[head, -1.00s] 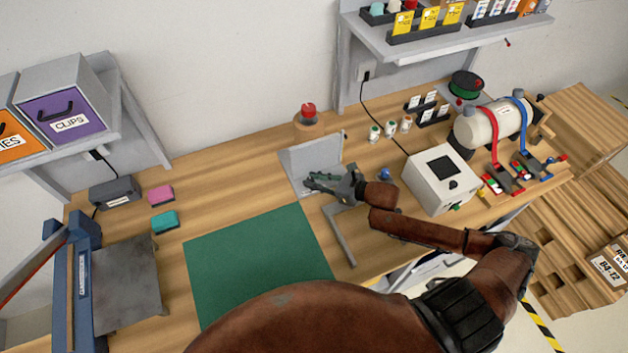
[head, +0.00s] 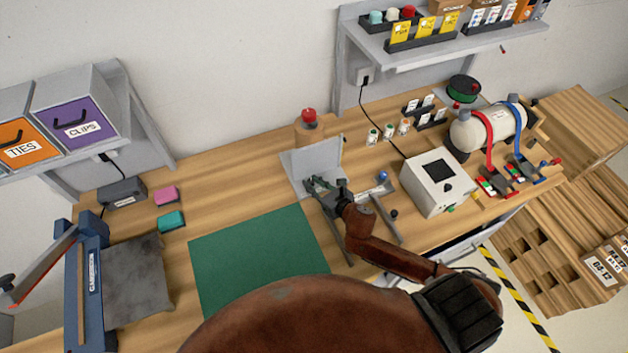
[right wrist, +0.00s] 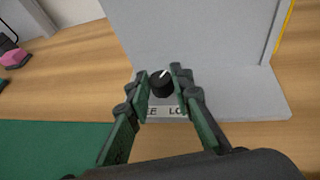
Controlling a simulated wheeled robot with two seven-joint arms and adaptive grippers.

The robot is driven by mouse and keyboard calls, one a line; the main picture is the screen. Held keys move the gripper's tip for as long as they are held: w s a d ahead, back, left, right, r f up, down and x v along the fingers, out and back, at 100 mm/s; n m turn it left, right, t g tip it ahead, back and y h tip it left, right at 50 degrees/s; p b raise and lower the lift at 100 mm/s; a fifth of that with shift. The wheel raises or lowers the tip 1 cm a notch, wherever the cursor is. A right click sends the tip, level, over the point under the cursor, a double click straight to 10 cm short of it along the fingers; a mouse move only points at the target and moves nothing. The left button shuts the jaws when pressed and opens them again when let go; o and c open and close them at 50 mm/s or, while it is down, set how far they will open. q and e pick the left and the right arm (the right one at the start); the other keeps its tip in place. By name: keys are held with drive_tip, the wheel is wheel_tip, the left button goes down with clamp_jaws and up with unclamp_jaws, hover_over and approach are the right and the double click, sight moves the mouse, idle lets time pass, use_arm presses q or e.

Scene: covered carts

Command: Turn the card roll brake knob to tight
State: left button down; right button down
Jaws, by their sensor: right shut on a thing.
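In the right wrist view a small round black knob (right wrist: 161,85) with a white pointer line sits on a grey plate (right wrist: 240,102). The pointer slants to the upper right. In the head view the right gripper (head: 315,185) is at the grey bent-plate stand (head: 300,180), and the knob is hidden there. My left gripper is not in view.
A brown roll (head: 309,133) with a red top stands behind the stand. A green mat (head: 255,255) lies left of my arm. A white box device (head: 432,185), a blue ball-ended part (head: 382,176) and a cylinder with straps (head: 490,128) are to the right.

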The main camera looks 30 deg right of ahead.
drive_tip(key=m+h+p, duration=0.3)
drive_tip(key=m+h, duration=0.1)
drive_tip(key=h, duration=0.1)
drive_tip(key=a+m+g+h+p, duration=0.1)
drive_tip(key=m+h+p, duration=0.1)
drive_tip(key=shift+r+h+p, duration=0.2)
drive_tip(key=shift+h+p, duration=0.1)
drive_tip(key=m+h, duration=0.1)
drive_tip(key=m+g+h+p, duration=0.1)
drive_tip(key=m, duration=0.1)
drive_tip(key=shift+w+a+g+h, duration=0.15)
drive_tip(key=shift+a+g+h, duration=0.15)
drive_tip(key=shift+h, duration=0.1)
drive_tip(key=shift+w+f+m+g+h+p, duration=0.1)
drive_tip(key=shift+m+g+h+p, duration=0.4)
drive_tip(key=shift+m+g+h, duration=0.4)
drive_tip(key=shift+w+a+m+g+h, duration=0.1)
drive_tip(key=shift+m+g+h, duration=0.55)
drive_tip(key=shift+m, duration=0.35)
drive_tip(key=shift+w+f+m+g+h+b, duration=0.15)
drive_tip(key=shift+m+g+h+b, duration=0.3)
drive_tip(key=shift+m+g, duration=0.5)
drive_tip(key=m+g+h+b, duration=0.1)
drive_tip(key=m+g, duration=0.1)
drive_tip(key=shift+w+g+b, duration=0.1)
drive_tip(key=shift+g+b, duration=0.2)
drive_tip(key=shift+w+m+g+b, duration=0.1)
drive_tip(key=shift+m+g+b, duration=1.15)
drive_tip(key=shift+m+g, duration=0.35)
